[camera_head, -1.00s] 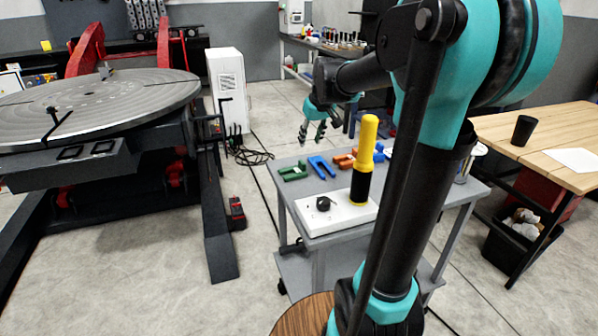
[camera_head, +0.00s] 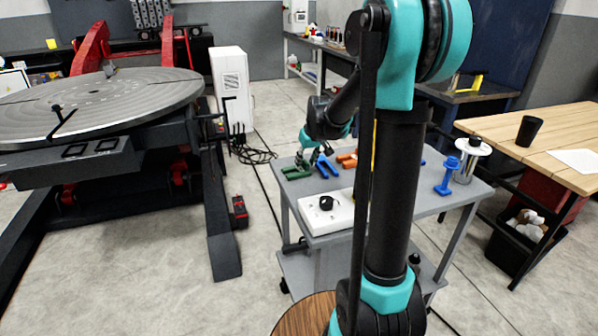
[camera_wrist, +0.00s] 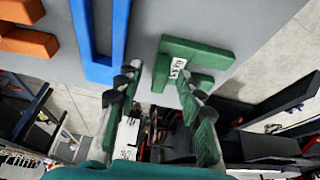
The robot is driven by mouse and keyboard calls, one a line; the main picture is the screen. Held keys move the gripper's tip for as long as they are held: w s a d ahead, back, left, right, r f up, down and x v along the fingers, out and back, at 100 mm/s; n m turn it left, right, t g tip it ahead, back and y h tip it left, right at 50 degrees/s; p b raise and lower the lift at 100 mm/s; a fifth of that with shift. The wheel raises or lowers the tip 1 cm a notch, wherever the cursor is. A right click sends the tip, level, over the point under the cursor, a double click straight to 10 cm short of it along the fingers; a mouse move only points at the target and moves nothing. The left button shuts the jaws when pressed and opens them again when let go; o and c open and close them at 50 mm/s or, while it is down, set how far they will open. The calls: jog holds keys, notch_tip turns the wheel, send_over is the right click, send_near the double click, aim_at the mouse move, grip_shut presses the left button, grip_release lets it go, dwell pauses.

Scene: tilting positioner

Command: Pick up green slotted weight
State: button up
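The green slotted weight (camera_head: 294,173) lies flat at the far left corner of the grey trolley top (camera_head: 440,206). In the wrist view the green weight (camera_wrist: 205,54) shows its slot and a small white label, close ahead of the fingers and a little right of centre. My gripper (camera_head: 312,162) is above the trolley next to it.
A blue slotted weight (camera_wrist: 103,68) lies just left of the green one, and an orange one (camera_wrist: 28,42) beyond it. A white box with a black knob (camera_head: 327,212) sits at the trolley's front. A blue stand (camera_head: 447,178) and a metal canister (camera_head: 466,163) stand on the right.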

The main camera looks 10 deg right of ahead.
jog(key=shift+f, duration=0.1)
grip_shut()
dwell(0.7)
notch_tip(320, 180, up, 20)
dwell(0.5)
jog(key=shift+a, duration=0.15)
